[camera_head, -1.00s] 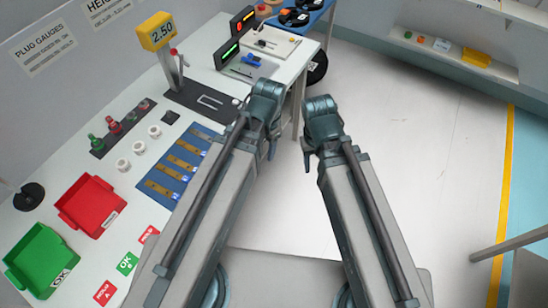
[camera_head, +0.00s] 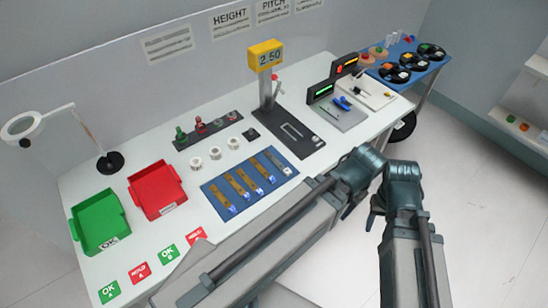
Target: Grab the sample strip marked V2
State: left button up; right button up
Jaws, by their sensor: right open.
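Several narrow strips lie side by side on a blue mat (camera_head: 211,192) on the white bench: brown ones such as the strip (camera_head: 234,184) and a grey one (camera_head: 279,163) at the right end. Their near ends carry small pale-blue tags, too small to read, so I cannot tell which is V2. My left gripper (camera_head: 350,206) is to the right of the mat, near the bench's front edge, with its fingers mostly hidden. My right gripper (camera_head: 376,212) is open and empty, beside it and farther from the strips.
A green bin (camera_head: 101,217) and a red bin (camera_head: 157,187) stand left of the mat. White rolls (camera_head: 214,153) and a rack of plug gauges (camera_head: 207,129) lie behind it. Printed cards (camera_head: 139,272) line the front left.

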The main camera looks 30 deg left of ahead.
aim_at(231, 208)
jog(key=u, duration=1.7)
jog(key=k+u, duration=0.35)
jog(key=u, duration=0.15)
